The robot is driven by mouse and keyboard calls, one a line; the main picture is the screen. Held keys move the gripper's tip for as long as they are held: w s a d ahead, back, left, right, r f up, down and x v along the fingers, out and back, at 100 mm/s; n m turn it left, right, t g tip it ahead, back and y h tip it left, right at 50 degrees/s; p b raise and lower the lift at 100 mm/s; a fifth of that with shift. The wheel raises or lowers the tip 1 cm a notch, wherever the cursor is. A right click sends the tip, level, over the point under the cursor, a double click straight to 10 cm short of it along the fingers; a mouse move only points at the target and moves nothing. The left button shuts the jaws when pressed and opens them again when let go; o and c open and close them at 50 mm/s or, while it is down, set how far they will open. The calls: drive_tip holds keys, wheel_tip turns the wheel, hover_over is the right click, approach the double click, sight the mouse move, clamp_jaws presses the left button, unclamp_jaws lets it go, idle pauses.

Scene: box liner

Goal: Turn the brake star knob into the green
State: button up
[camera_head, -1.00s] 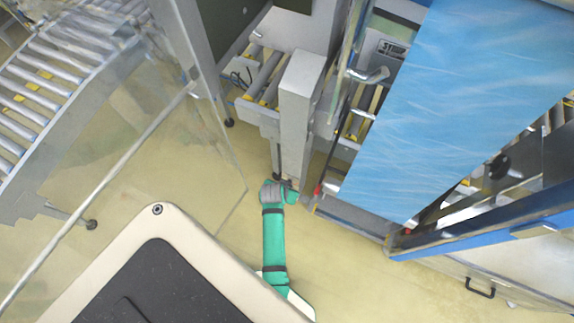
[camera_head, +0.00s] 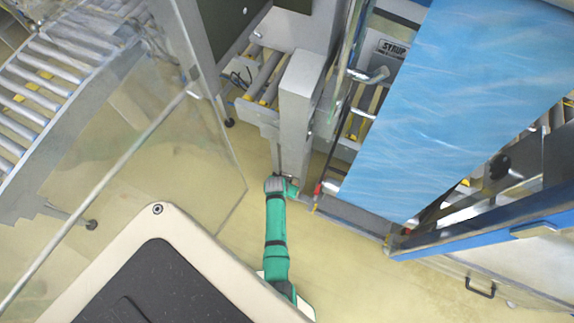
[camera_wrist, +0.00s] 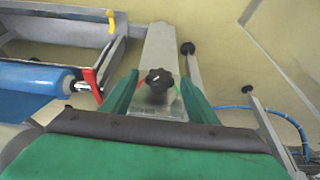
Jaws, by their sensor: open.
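The brake star knob (camera_wrist: 159,82) is black and lobed, and sits on a metal plate on a grey post (camera_wrist: 160,48) in the wrist view. Small green and red marks show on the plate beside the knob, partly covered by it. My gripper (camera_wrist: 160,97) is open, with one green finger to the left of the knob and one to the right. I see a gap between each finger and the knob. In the head view my gripper (camera_head: 280,180) is low at the foot of the grey post (camera_head: 298,95), and the knob cannot be made out there.
A blue film sheet (camera_head: 455,100) hangs at the right, and its roll (camera_wrist: 35,76) shows in the wrist view. A red-ended bracket (camera_wrist: 90,82) stands left of my gripper. A clear panel (camera_head: 170,170) and roller conveyor (camera_head: 50,85) are at the left. Floor is free around my arm.

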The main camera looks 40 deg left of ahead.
drive_tip(key=shift+w+f, duration=0.15)
drive_tip(key=shift+f, duration=0.15)
drive_tip(key=c, duration=1.1)
drive_tip(key=shift+o, duration=0.2)
drive_tip(key=shift+a+h, duration=0.15)
drive_tip(key=shift+h, duration=0.15)
drive_tip(key=h, duration=0.1)
drive_tip(key=n+t+h, duration=0.1)
drive_tip(key=h, duration=0.1)
drive_tip(key=shift+a, duration=0.35)
drive_tip(key=shift+a+f+t+h, duration=0.15)
drive_tip(key=shift+t+h, duration=0.25)
drive_tip(key=shift+h, duration=0.9)
drive_tip(key=shift+f+n+h, duration=0.1)
drive_tip(key=shift+n+h, duration=0.2)
drive_tip(key=shift+h, duration=0.2)
